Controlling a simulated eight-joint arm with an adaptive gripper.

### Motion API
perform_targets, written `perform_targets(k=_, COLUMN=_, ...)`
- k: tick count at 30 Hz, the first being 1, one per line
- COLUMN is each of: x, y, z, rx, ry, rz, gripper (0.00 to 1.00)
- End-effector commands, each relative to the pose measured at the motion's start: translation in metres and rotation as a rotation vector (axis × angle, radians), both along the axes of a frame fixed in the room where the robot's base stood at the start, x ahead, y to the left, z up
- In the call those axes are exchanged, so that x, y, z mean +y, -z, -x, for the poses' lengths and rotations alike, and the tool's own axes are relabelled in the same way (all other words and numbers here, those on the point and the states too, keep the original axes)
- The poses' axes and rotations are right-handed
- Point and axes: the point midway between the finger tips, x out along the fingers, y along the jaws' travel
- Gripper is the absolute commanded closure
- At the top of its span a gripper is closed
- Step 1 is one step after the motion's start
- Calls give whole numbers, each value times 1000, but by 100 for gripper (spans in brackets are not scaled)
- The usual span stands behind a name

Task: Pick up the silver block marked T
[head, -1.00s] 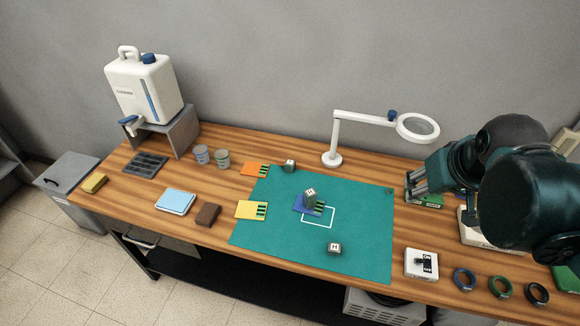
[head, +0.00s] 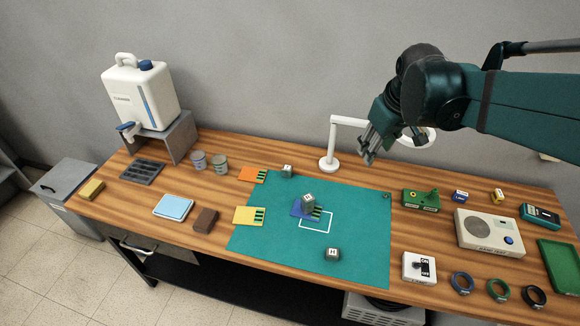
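Three small silver-grey blocks with white-marked tops are on or near the green mat (head: 262,225). One block (head: 287,171) stands at the mat's back edge. One block (head: 308,202) stands on a blue card (head: 299,209) near the middle. One block (head: 332,254) stands towards the front, and its mark looks like an H. The other marks are too small to read surely, so I cannot tell which is T. My gripper (head: 368,152) is raised above the back right of the mat, its fingers apart and empty, away from all three blocks.
A white magnifier lamp (head: 331,150) stands behind the mat, its head partly hidden by my gripper. A switch box (head: 418,267) and several rings stand at the front right.

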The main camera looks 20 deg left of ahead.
Motion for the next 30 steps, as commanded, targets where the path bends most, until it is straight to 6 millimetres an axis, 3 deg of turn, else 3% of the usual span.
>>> perform_targets(k=17, x=88, y=42, z=-74, rx=84, ry=-250, rz=74, gripper=62)
perform_targets(k=30, x=160, y=93, z=-117, rx=146, ry=-442, rz=126, gripper=62)
